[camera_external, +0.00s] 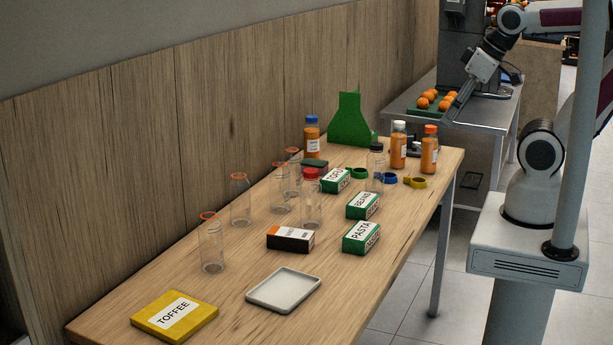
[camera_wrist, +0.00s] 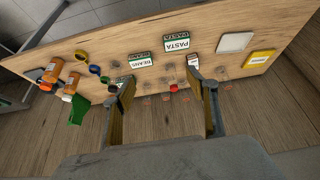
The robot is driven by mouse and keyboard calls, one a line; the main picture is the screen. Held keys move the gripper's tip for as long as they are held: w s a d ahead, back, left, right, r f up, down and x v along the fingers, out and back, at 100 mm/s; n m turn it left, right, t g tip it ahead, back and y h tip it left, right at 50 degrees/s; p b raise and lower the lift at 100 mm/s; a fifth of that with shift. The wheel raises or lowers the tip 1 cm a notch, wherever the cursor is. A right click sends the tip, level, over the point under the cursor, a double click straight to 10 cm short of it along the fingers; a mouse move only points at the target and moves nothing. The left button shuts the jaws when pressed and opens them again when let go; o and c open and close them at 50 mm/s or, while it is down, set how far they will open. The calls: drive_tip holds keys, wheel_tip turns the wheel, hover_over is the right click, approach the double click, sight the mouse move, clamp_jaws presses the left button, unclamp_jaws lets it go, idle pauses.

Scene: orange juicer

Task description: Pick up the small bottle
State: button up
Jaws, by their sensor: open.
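Several bottles stand upright on the wooden table, and I cannot tell which one is the small bottle. A clear bottle with a red cap (camera_external: 312,207) stands mid-table, and its red cap (camera_wrist: 174,88) shows between my fingers in the wrist view. A clear bottle with a black cap (camera_external: 376,178) stands farther back. Clear bottles with orange rims (camera_external: 211,250) stand along the wall side. Orange-filled bottles have blue (camera_external: 312,142), white (camera_external: 398,150) and orange (camera_external: 429,155) caps. My gripper (camera_wrist: 165,95) is open and empty, well away from the bottles.
Pasta (camera_external: 361,239), beans (camera_external: 362,207) and other boxes lie among the bottles. A white tray (camera_external: 284,291) and yellow toffee box (camera_external: 174,318) are at the near end. A green holder (camera_external: 350,122) stands behind. Oranges (camera_external: 424,103) sit on the metal table beyond.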

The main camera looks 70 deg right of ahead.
drive_tip(key=shift+w, duration=0.1)
drive_tip(key=w+d+r+n+t+h, duration=0.1)
drive_tip(key=w+d+t, duration=0.25)
drive_tip(key=w, duration=1.35)
drive_tip(key=w+d+n+t, duration=0.1)
drive_tip(key=w+d+t, duration=0.3)
drive_tip(key=w, duration=1.4)
drive_tip(key=w+f+n+t+y, duration=0.1)
drive_tip(key=w+f+n+y, duration=0.25)
drive_tip(key=w+f, duration=0.5)
wheel_tip(320, 180, down, 10)
drive_tip(key=w+a+t+y, duration=0.1)
drive_tip(key=a+y, duration=0.1)
drive_tip(key=y, duration=0.4)
drive_tip(key=shift+w+a+f+n+y, duration=0.15)
drive_tip(key=shift+a+f+n+y, duration=0.1)
drive_tip(key=shift+a+n+y, duration=0.15)
